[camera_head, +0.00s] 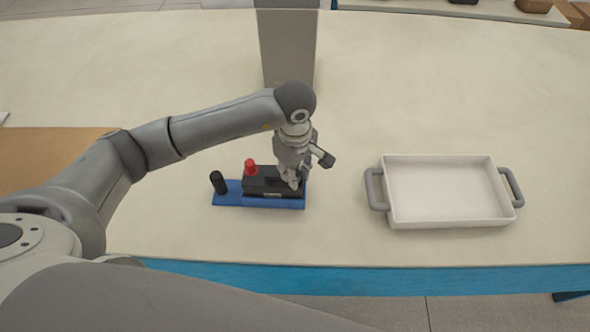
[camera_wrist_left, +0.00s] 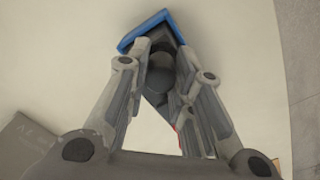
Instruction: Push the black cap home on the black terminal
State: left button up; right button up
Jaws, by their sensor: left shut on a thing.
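A black battery (camera_head: 258,184) lies in a blue holder (camera_head: 228,199) on the table. A red cap (camera_head: 251,167) sits on the battery's left part. My left gripper (camera_head: 293,182) points down at the battery's right end, with its fingers close together. In the left wrist view, my left gripper (camera_wrist_left: 168,80) is shut on a dark round piece, which looks like the black cap (camera_wrist_left: 160,64). The black terminal is hidden under the fingers, so I cannot tell how far down the cap sits. My right gripper is not in view.
A black upright cylinder (camera_head: 218,182) stands at the holder's left end. A white tray (camera_head: 388,205) with grey handles stands to the right. A grey block (camera_head: 287,40) stands behind. The table between holder and tray is clear.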

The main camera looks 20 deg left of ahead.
pick_arm(q)
jog(key=shift+f+b, duration=0.45)
dwell(0.3)
jog(key=o, duration=0.8)
jog(key=o, duration=0.4)
jog(key=shift+o, duration=0.2)
jog(key=shift+r, duration=0.15)
jog(key=shift+r+p, duration=1.45)
jog(key=shift+r, duration=1.95)
